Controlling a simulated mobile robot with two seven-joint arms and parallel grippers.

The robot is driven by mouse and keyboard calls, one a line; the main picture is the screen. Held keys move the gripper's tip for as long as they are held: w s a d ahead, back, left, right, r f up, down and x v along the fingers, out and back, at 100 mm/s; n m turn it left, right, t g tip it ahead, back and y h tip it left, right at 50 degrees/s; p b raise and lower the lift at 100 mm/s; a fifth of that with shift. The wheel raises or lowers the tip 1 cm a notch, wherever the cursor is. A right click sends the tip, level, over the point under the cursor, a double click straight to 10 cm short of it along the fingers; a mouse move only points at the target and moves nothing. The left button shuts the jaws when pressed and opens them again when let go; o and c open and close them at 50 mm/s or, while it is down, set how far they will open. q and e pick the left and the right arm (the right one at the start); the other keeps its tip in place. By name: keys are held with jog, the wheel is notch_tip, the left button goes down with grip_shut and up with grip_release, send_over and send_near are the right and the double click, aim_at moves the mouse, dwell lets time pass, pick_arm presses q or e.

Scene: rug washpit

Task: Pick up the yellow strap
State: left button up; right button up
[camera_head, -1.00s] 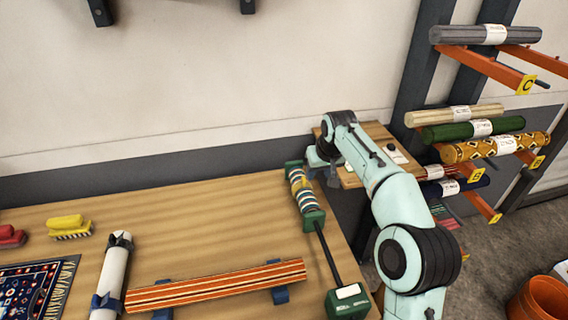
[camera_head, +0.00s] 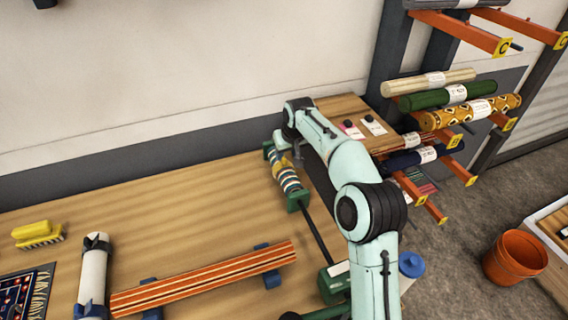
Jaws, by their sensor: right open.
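A rack of coiled straps stands between green end blocks at the right end of the wooden table (camera_head: 190,215). My right gripper (camera_head: 298,156) is small in the picture and points down just right of the yellow strap, open and empty. My right forearm and wrist hide part of the area behind it. I cannot tell whether the fingers touch the strap. My left gripper is out of view.
A striped orange roll (camera_head: 205,278) lies on blue supports. A white tied roll (camera_head: 93,275) and a yellow brush (camera_head: 37,234) are further left. A rack of rolled rugs (camera_head: 455,95) and an orange bucket (camera_head: 514,257) stand to the right. The table's middle is clear.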

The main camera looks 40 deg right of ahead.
aim_at(284, 158)
jog(key=x, duration=0.4)
jog(key=shift+w+f, duration=0.15)
jog(key=shift+f, duration=0.05)
grip_shut()
jog(key=shift+r, duration=0.15)
